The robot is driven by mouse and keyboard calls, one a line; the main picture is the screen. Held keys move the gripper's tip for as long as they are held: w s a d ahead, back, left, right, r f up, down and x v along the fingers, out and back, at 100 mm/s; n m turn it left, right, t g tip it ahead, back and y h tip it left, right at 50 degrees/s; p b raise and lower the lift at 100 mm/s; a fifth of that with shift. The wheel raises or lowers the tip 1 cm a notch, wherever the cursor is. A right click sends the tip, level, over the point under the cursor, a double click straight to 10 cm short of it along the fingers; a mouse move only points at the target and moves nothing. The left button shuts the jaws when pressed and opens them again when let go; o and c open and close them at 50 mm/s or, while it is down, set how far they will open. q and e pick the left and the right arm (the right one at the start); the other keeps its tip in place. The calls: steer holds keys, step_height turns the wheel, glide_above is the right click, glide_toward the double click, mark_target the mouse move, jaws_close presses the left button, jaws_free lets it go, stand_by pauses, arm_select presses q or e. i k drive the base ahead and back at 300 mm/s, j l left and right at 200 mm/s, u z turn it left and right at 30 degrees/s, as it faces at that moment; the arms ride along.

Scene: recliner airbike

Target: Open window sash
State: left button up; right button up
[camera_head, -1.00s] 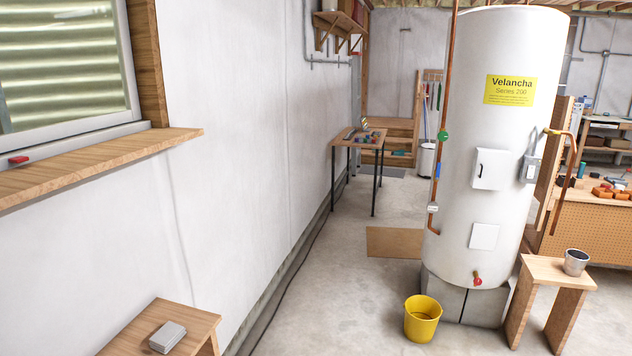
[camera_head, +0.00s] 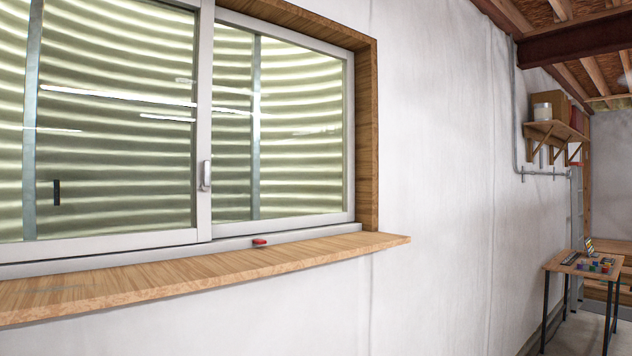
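The window (camera_head: 110,120) is set in the white wall at the left, with two sashes in a white frame. The right sash (camera_head: 285,125) shows its pane up to the wooden jamb. A small pale latch or handle (camera_head: 206,175) sits on the upright where the sashes meet. A small dark handle (camera_head: 57,192) shows on the left pane. The sashes look shut, with no visible gap. A small red object (camera_head: 259,242) lies at the window's bottom edge, above the wooden sill. Neither of my grippers is in view.
The wooden sill (camera_head: 180,275) juts out below the window. A shelf (camera_head: 553,130) is on the wall farther right. A small table (camera_head: 583,265) with small coloured items stands at the lower right. Wooden joists (camera_head: 590,65) run overhead.

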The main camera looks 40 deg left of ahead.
mark_target(17, 251)
steer(key=u, duration=2.25)
